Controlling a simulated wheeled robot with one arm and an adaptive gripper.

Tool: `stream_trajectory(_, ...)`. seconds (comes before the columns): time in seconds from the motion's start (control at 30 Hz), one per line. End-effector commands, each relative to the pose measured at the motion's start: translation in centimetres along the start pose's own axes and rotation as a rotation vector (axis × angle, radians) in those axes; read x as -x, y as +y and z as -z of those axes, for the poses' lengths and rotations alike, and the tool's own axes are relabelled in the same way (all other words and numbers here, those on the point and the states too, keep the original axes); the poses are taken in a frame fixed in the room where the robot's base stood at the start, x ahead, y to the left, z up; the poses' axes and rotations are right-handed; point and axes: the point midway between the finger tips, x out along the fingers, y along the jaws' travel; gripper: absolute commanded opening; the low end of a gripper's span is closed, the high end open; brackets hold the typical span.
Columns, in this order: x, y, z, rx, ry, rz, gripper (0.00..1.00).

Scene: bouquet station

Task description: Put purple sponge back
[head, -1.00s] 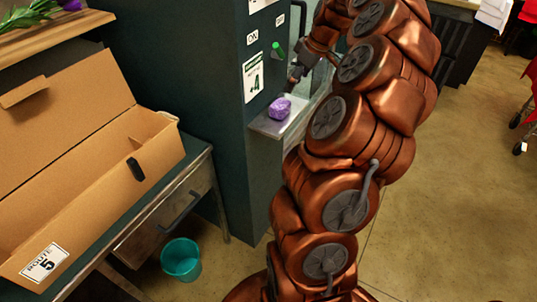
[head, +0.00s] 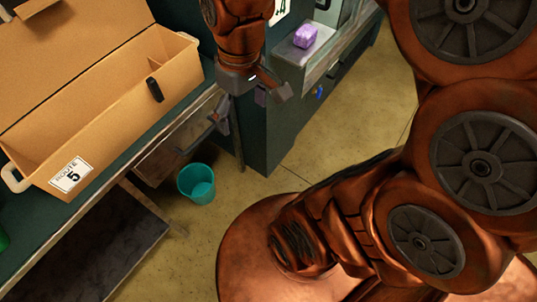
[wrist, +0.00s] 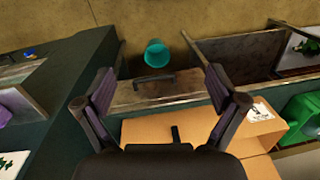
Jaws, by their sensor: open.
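The purple sponge (head: 305,36) lies on a small metal shelf (head: 292,52) on the side of the dark green cabinet. A purple patch (wrist: 5,115) at the left edge of the wrist view looks like it. My gripper (head: 248,108) is open and empty, away from the sponge, to its left and nearer to me. In the wrist view my gripper (wrist: 160,78) has its two fingers spread, with a drawer front (wrist: 130,95) and its dark handle (wrist: 153,80) in view between them. Whether a finger touches the handle cannot be told.
An open cardboard box (head: 110,95) marked route 5 stands on the workbench at the left. A teal bucket (head: 196,183) is on the floor below the drawer. A low shelf (head: 95,245) sits under the bench. A green container (wrist: 300,115) shows at the right of the wrist view.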

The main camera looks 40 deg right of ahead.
Motion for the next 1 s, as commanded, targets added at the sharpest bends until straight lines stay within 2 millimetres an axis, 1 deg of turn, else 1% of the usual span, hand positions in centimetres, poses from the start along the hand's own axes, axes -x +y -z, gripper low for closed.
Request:
stream_trajectory(0.03, -0.8, -0.9, -1.9, -0.025, -0.024, -0.015, 0.95)
stream_trajectory(0.13, -2.3, -2.0, -5.0, -0.091, -0.066, -0.041, 0.95)
stream_trajectory(0.2, -3.1, -2.4, -6.7, -0.133, -0.082, -0.055, 0.95)
stream_trajectory(0.33, -4.1, -2.6, -8.8, -0.186, -0.109, -0.073, 0.95)
stream_trajectory(0.4, -4.3, -2.7, -9.2, -0.199, -0.113, -0.077, 0.95)
stream_trajectory(0.5, -4.4, -2.7, -9.4, -0.206, -0.114, -0.078, 0.95)
stream_trajectory(0.7, -4.3, -2.7, -9.3, -0.205, -0.114, -0.078, 0.95)
stream_trajectory(0.8, -3.6, -2.8, -9.3, -0.204, -0.114, -0.078, 0.95)
stream_trajectory(1.0, -3.8, -2.8, -9.3, -0.204, -0.114, -0.077, 0.95)
